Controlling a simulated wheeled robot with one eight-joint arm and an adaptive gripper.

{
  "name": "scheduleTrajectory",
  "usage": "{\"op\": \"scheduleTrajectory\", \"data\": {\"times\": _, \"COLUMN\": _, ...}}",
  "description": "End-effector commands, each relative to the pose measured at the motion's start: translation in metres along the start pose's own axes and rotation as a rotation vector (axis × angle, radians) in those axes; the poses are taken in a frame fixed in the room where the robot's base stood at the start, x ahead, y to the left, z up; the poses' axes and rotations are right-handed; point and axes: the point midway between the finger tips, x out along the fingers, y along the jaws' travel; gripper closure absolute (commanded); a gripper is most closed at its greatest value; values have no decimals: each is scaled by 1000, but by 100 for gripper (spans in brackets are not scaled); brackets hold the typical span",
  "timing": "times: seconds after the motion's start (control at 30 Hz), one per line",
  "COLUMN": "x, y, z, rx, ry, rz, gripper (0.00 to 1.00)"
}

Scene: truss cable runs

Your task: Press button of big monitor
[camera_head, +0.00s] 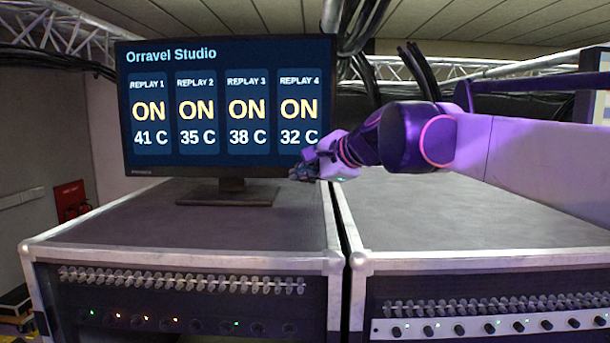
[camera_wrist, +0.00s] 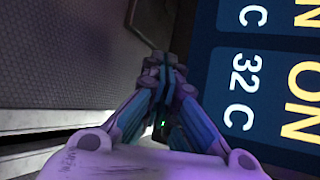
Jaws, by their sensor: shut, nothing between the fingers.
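The big monitor (camera_head: 218,98) stands on the left case and is lit. It reads "Orravel Studio", with REPLAY 1 to 4 all ON at 41 C, 35 C, 38 C and 32 C. My gripper (camera_head: 299,174) is shut and empty at the monitor's lower right corner, by the bottom bezel. I cannot tell whether it touches. In the wrist view the shut fingers (camera_wrist: 165,72) lie beside the monitor's screen (camera_wrist: 262,85), which appears turned sideways. A small green light shows between the finger links. I cannot make out the button; the gripper covers that corner.
The left case top (camera_head: 110,225) is bare around the monitor's stand (camera_head: 226,192). A second case (camera_head: 455,222) stands to the right across a narrow gap, under my arm. Black cables hang behind the monitor. Both case fronts carry rows of knobs and small lights.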

Motion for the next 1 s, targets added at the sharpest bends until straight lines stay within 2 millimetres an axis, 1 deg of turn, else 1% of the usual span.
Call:
{"op": "scheduleTrajectory", "data": {"times": 0.47, "x": 0, "y": 0, "z": 0, "rx": 0, "ry": 0, "rz": 0, "gripper": 100}}
{"op": "scheduleTrajectory", "data": {"times": 1.0, "x": 6, "y": -4, "z": -4, "rx": 0, "ry": 0, "rz": 0, "gripper": 100}}
